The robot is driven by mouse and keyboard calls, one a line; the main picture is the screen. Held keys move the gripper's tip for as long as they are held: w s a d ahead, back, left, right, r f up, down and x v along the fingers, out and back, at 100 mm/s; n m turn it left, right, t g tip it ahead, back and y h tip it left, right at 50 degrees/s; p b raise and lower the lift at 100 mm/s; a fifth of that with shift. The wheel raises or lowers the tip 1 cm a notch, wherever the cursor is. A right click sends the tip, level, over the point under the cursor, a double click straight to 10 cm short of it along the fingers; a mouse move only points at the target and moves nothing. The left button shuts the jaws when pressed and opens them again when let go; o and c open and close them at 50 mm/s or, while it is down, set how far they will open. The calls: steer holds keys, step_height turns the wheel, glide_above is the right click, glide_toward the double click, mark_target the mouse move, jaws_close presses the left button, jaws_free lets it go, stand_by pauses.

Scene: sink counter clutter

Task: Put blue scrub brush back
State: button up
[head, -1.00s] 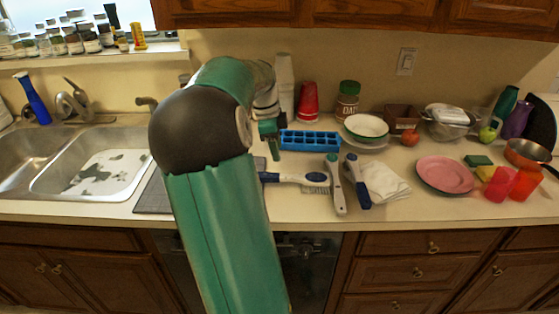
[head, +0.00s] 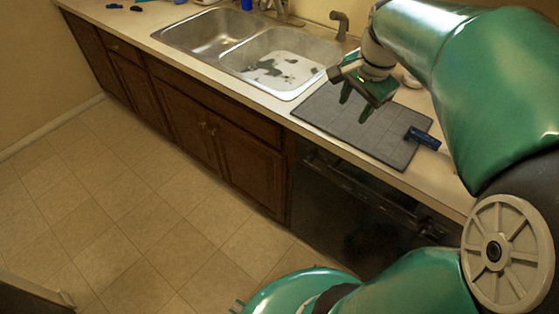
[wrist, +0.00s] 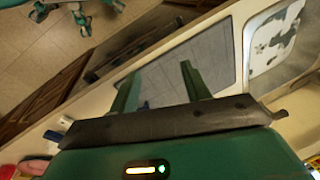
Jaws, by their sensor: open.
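A blue brush end (head: 423,138) lies on the right edge of the grey mat (head: 325,112) in the head view, with a pale part running right behind my arm. The rest of it is hidden. My gripper (head: 356,104) is above the mat, left of the blue end and apart from it. In the wrist view my gripper's two green fingers (wrist: 161,88) are spread with nothing held between them. A small blue piece (wrist: 66,122) shows at the left there; I cannot tell which object it belongs to.
The counter's front edge runs above the dishwasher (head: 345,190) and wooden cabinets (head: 220,145). The tiled floor (head: 140,200) in front is open. My arm hides the counter's right side.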

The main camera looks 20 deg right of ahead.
steer(key=s+a+n+t, duration=0.1)
steer(key=s+a+n, duration=0.2)
steer(key=a+n, duration=0.4)
steer(key=s+a+f+n+t, duration=0.1)
steer(key=s+a+n, duration=0.3)
steer(key=a+n, duration=0.4)
steer(key=a+t, duration=0.1)
steer(key=a, duration=0.5)
steer(key=shift+s+a+n, duration=0.2)
steer(key=shift+a+n, duration=0.05)
steer(key=shift+n, duration=0.05)
